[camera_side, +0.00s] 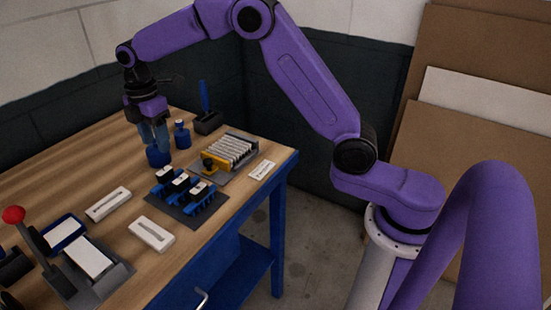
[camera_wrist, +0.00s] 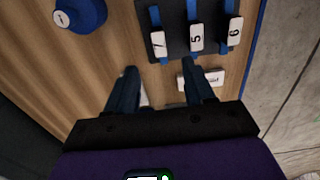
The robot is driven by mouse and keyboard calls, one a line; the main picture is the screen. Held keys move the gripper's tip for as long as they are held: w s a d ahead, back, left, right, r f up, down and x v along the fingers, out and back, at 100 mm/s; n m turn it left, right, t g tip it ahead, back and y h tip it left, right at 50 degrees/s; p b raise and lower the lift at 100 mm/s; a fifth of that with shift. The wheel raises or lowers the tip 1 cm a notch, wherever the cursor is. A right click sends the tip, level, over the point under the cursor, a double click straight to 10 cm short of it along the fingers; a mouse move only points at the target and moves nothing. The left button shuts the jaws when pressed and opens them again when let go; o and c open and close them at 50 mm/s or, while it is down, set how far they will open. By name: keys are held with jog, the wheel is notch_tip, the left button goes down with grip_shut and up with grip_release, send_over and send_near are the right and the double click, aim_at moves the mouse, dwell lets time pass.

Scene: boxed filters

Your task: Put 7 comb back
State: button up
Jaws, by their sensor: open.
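The 7 comb (camera_wrist: 158,45) is a blue piece with a white tag marked 7, on a dark plate (camera_side: 186,216). It is leftmost of three such pieces in the wrist view, beside the 5 piece (camera_wrist: 196,38) and the 6 piece (camera_wrist: 235,32). In the side view the row shows too, but its numbers are too small to read. My gripper (camera_wrist: 160,68) is open and empty, its fingers pointing down. In the wrist view the 7 piece lies just above the gap between the fingertips. In the side view my gripper (camera_side: 155,148) is raised above the table.
A grey tray with white fins and a yellow end (camera_side: 212,163) stands right of the plate. White blocks (camera_side: 150,234) lie at the front left. A red-knobbed lever (camera_side: 14,215) stands far left. The table's edge (camera_side: 258,188) is close to the plate.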

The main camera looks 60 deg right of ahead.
jog(key=s+a+r+m, duration=0.1)
jog(key=s+a+r, duration=0.1)
jog(key=s, duration=0.8)
jog(key=s+d+m, duration=0.1)
jog(key=s+d, duration=0.2)
jog(key=s, duration=0.7)
jog(key=s+d+f+m, duration=0.1)
jog(key=s+d, duration=0.3)
jog(key=s, duration=0.5)
jog(key=s+d+f+m, duration=0.1)
jog(key=s+d+m, duration=0.1)
jog(key=s, duration=0.8)
jog(key=shift+s+d, duration=0.3)
jog(key=shift+d, duration=0.6)
